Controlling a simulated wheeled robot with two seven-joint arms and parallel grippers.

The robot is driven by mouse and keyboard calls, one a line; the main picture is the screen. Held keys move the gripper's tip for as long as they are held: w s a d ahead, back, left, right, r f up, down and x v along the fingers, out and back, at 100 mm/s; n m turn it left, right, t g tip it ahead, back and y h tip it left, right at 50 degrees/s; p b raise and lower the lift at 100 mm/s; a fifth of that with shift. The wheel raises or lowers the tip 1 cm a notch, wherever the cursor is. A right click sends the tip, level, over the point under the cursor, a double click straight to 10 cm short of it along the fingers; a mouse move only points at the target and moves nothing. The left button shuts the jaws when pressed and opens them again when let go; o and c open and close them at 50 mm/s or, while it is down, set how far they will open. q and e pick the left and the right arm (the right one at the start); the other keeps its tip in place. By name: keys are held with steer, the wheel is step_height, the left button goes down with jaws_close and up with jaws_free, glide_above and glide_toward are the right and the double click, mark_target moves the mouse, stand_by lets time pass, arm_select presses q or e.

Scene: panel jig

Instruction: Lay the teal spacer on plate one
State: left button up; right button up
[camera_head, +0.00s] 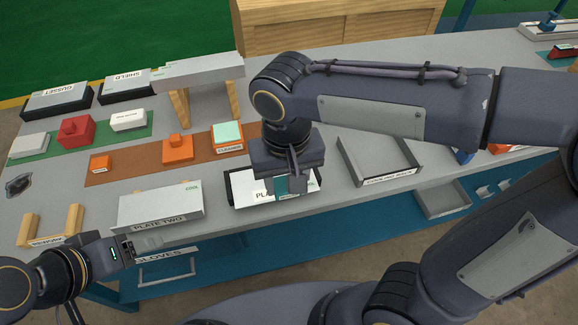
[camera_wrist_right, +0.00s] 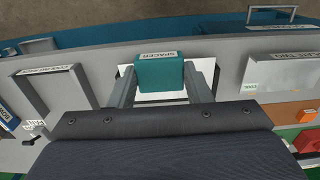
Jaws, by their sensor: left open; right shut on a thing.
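The teal spacer (camera_head: 281,185) is held between the fingers of my right gripper (camera_head: 291,187), which is shut on it. In the right wrist view the spacer (camera_wrist_right: 160,77) sits between the two fingers, its SPACER label up. White plate one (camera_head: 243,190) lies on the bench beneath the right gripper, partly hidden by it. Its white surface also shows around the spacer in the right wrist view (camera_wrist_right: 125,72). I cannot tell whether the spacer touches the plate. My left gripper (camera_head: 153,241) is open and empty at the bench's front edge, near plate two.
Plate two (camera_head: 160,207) stands left of plate one. A grey open tray (camera_head: 350,160) is to the right. GUSSET (camera_head: 57,101) and SHIELD (camera_head: 127,83) parts are at the back left.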

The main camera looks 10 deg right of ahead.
steer(key=w+d+f, duration=0.1)
steer(key=w+f, duration=0.1)
steer(key=w+d+f, duration=0.1)
steer(key=w+f, duration=0.2)
steer(key=w+d+f, duration=0.2)
steer(key=w, duration=0.1)
steer(key=shift+w+f, duration=0.15)
steer(key=shift+w, duration=0.05)
steer(key=shift+w+d+f, duration=0.1)
steer(key=shift+w+f, duration=0.05)
steer(key=shift+f, duration=0.85)
steer(key=shift+w+d+f, duration=0.1)
steer(key=shift+w+f, duration=0.05)
steer(key=shift+f, duration=0.85)
steer(key=shift+f, duration=0.1)
steer(key=shift+f+b, duration=0.15)
steer(key=shift+b, duration=0.2)
steer(key=o, duration=1)
